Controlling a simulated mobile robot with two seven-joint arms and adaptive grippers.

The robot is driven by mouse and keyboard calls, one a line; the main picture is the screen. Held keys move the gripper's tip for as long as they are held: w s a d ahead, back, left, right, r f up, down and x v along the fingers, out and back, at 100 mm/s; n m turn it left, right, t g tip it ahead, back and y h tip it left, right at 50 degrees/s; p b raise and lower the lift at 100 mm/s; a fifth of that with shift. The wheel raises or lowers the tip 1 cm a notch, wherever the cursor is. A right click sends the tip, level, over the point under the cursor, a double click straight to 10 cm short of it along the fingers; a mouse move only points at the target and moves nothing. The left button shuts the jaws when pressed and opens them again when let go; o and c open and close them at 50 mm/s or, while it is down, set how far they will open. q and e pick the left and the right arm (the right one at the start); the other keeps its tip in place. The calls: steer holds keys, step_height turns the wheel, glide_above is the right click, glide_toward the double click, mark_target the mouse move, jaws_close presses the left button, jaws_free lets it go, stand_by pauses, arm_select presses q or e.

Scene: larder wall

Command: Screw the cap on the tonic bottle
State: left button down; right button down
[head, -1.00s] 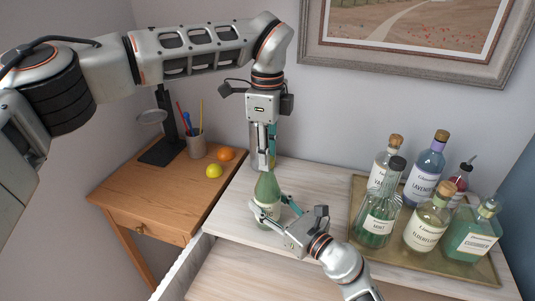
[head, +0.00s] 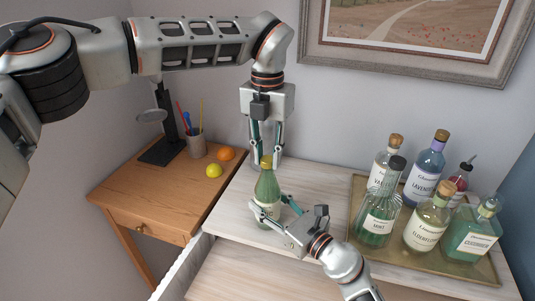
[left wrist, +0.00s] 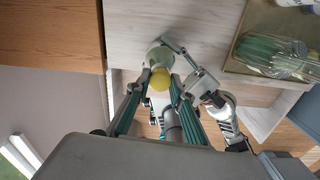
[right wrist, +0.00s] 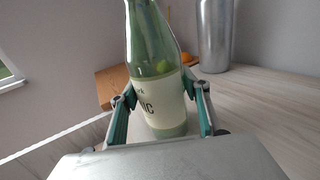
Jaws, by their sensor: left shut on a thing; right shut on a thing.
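The green tonic bottle (head: 267,188) stands upright on the pale wooden top, with a gold-yellow cap (head: 266,161) at its mouth. My left gripper (head: 266,157) points down from above, shut on the cap; the cap also shows between its fingers in the left wrist view (left wrist: 160,79). My right gripper (head: 269,206) reaches in from the lower right and is shut on the bottle's body. In the right wrist view its fingers flank the white label of the bottle (right wrist: 158,100). The thread under the cap is too small to judge.
A gold tray (head: 354,233) with several corked and stoppered bottles stands to the right. A steel cylinder (right wrist: 214,35) stands behind the bottle. A wooden desk (head: 150,200) at left holds a lemon (head: 213,170), an orange (head: 227,154) and a pencil cup (head: 197,147).

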arm_select(q)
steer(key=m, duration=1.3)
steer(key=c, duration=1.8)
jaws_free()
steer(key=shift+o, duration=0.2)
steer(key=shift+r, duration=2.25)
steer(key=shift+c, duration=0.4)
